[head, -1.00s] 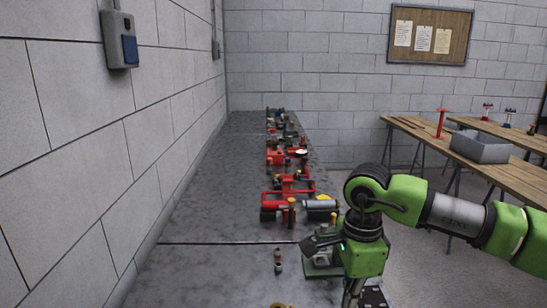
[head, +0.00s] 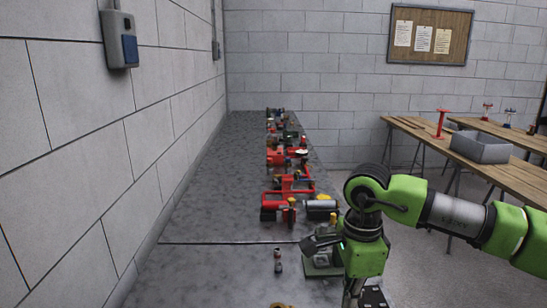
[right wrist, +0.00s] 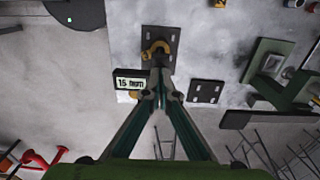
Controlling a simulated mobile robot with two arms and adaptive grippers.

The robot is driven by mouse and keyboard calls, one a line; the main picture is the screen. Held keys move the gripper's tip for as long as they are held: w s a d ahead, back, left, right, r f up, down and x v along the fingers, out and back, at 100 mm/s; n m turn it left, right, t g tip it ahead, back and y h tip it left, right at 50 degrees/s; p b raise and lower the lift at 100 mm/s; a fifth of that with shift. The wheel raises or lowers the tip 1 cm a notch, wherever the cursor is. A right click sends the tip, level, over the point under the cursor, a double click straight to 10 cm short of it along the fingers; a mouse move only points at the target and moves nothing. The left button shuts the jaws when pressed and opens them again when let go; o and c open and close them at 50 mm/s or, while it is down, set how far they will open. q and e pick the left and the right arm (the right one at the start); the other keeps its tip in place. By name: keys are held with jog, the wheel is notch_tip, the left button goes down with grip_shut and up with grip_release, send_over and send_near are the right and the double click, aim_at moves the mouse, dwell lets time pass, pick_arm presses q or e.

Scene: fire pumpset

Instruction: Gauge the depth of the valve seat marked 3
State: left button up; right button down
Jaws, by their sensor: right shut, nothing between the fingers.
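My right gripper (head: 353,292) points down over the near right part of the grey bench (head: 215,225) in the head view. In the right wrist view its two fingers (right wrist: 157,88) meet at the tips, shut and empty. My left gripper is not in view.
Red pump assemblies (head: 289,185) line the bench's right side towards the back. A small dark part (head: 278,258) stands nearer. A green-based device (head: 322,262) is beside my right wrist. The bench's left side is clear along the block wall. Wooden tables (head: 430,133) stand at right.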

jog(key=shift+r+p, duration=0.5)
jog(key=shift+r, duration=0.35)
jog(key=shift+r+p, duration=1.3)
jog(key=shift+r, duration=1.3)
